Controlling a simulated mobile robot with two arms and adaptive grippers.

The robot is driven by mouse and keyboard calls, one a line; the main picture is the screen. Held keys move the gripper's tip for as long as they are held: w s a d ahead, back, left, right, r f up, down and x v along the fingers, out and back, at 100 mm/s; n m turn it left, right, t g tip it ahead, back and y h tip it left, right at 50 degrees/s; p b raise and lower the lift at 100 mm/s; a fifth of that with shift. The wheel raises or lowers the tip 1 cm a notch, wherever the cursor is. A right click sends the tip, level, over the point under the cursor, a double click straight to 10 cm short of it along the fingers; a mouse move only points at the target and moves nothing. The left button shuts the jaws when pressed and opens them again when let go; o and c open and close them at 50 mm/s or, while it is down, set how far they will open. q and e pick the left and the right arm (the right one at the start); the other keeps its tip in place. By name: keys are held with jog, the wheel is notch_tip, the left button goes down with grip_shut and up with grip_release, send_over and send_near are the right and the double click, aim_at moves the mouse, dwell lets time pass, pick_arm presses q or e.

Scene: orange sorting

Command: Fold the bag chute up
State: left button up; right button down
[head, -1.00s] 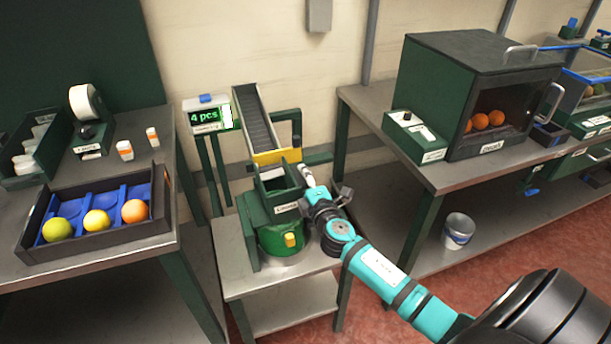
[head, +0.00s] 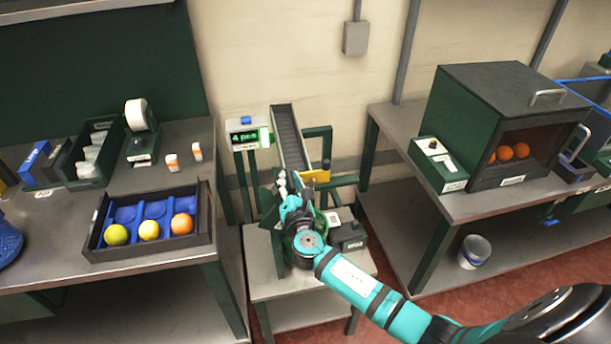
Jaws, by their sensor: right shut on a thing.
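The bagging stand (head: 290,275) is in the middle of the head view, below the sloped dark conveyor (head: 289,138) with its yellow end plate (head: 316,177). The bag chute seems to be the dark green piece (head: 266,203) at the left of my right gripper (head: 284,188). It looks tilted up, but its exact angle is hard to tell. My right gripper is shut at its edge, and my teal wrist hides much of the chute and the green drum below. My left gripper is not in view.
A black box (head: 348,236) stands right of my wrist on the stand. A counter display (head: 247,136) reads "4 pcs". A tray (head: 150,246) with three fruits lies on the left table. A green cabinet (head: 500,110) with oranges and a bucket (head: 474,252) are at right.

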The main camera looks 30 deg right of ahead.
jog(key=a+n, duration=0.1)
jog(key=a, duration=0.1)
jog(key=w+a+n+p, duration=0.1)
jog(key=a, duration=0.1)
jog(key=a+n, duration=0.1)
jog(key=a, duration=0.1)
jog(key=shift+w+r+n, duration=0.2)
jog(key=shift+r+n, duration=0.1)
jog(key=shift+n, duration=0.1)
jog(key=w+a+f+n, duration=0.1)
jog(key=a+f+n, duration=0.2)
jog(key=a+n, duration=0.2)
jog(key=a, duration=0.2)
jog(key=shift+w+a, duration=0.35)
jog(key=shift+f+n, duration=0.1)
jog(key=shift+n, duration=0.2)
jog(key=c, duration=1.2)
grip_release()
jog(key=shift+w+a, duration=0.1)
jog(key=shift+c, duration=0.2)
jog(key=v, duration=1.2)
